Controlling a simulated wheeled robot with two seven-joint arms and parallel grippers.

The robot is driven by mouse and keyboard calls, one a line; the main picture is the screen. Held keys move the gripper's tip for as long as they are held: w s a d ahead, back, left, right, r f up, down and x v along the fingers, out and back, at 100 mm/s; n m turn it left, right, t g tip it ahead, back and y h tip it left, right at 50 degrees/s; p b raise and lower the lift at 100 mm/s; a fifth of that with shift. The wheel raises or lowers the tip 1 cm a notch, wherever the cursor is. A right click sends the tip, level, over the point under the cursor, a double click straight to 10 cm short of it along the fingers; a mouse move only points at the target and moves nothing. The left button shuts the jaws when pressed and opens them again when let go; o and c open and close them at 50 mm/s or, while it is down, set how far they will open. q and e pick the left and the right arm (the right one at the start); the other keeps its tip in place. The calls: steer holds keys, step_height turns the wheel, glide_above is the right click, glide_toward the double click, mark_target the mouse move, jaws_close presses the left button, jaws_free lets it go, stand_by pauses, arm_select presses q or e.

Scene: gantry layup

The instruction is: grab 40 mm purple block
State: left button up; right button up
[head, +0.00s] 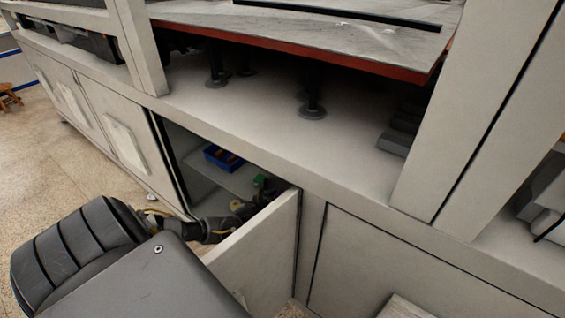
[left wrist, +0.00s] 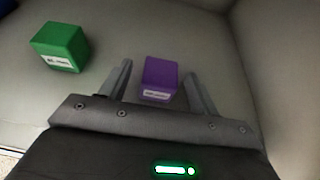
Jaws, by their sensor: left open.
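The purple block (left wrist: 159,76) sits on the cabinet shelf in the left wrist view, with a white label on its near face. My left gripper (left wrist: 158,78) is open, with one finger on each side of the block. Small gaps show between the fingers and the block. In the head view my left arm reaches into the open cabinet, and the left gripper (head: 262,190) is partly hidden behind the door. I cannot make out the purple block there. My right gripper is in neither view.
A green labelled block (left wrist: 60,46) stands to the left of the gripper, and it also shows in the head view (head: 260,181). A blue bin (head: 222,158) sits deeper in the cabinet. The open door (head: 262,247) stands close beside my left arm. A cabinet wall (left wrist: 262,70) rises at the right.

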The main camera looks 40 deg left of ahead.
arm_select(q)
steer(key=shift+x, duration=0.75)
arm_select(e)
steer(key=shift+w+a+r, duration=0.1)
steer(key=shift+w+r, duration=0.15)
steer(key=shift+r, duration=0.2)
arm_select(q)
steer(key=shift+c, duration=0.3)
steer(key=c, duration=1)
steer(key=shift+r, duration=0.1)
steer(key=shift+c, duration=0.2)
